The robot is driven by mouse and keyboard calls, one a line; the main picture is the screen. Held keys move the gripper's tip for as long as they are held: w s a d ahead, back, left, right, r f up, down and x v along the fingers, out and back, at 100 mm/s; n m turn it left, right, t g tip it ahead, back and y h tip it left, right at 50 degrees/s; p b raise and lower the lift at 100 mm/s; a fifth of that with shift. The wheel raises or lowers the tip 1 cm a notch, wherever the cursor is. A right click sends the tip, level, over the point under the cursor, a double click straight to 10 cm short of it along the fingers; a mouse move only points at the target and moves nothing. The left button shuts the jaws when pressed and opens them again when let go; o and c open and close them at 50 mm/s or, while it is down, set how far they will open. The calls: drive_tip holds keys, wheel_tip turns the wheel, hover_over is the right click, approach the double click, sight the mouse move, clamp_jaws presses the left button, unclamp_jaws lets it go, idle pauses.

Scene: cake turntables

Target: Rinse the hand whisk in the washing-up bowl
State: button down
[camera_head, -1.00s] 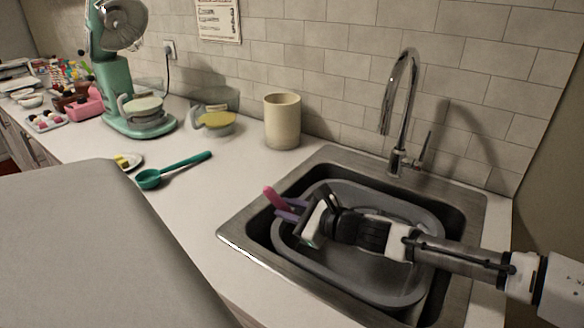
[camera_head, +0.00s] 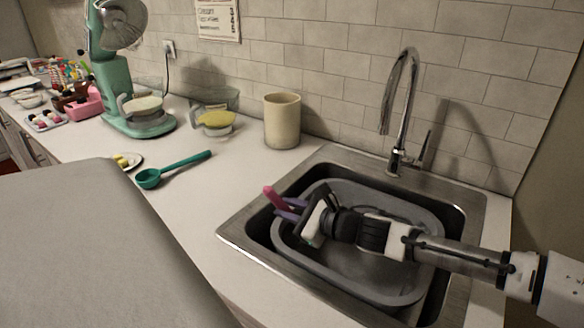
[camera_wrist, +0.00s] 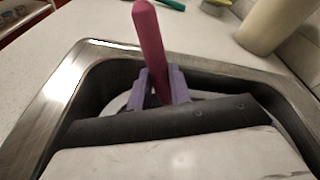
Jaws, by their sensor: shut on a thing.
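My gripper (camera_head: 290,208) has purple fingers and is over the left part of the sink. It is shut on the pink handle of the hand whisk (camera_head: 271,196), whose end sticks up past the fingers. In the wrist view the handle of the whisk (camera_wrist: 150,45) stands up between the two fingers (camera_wrist: 160,88). The whisk's wire end is hidden behind my gripper. The grey washing-up bowl (camera_head: 425,215) sits in the steel sink, under my gripper and forearm. I cannot tell whether the whisk touches the bowl.
The tap (camera_head: 402,110) rises behind the sink. A cream canister (camera_head: 282,122) stands on the counter to the left of the tap. A green ladle (camera_head: 175,170) lies left of the sink. A green stand mixer (camera_head: 115,75) is further left. Bare counter (camera_head: 205,215) borders the sink.

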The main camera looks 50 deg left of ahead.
drive_tip(key=shift+r, duration=0.1)
idle(0.3)
wheel_tip(320, 180, up, 19)
drive_tip(key=p, duration=1.1)
idle(0.7)
drive_tip(key=shift+r, duration=0.15)
idle(1.8)
wheel_tip(320, 180, up, 4)
drive_tip(key=shift+f+p, duration=0.1)
drive_tip(key=shift+p, duration=0.9)
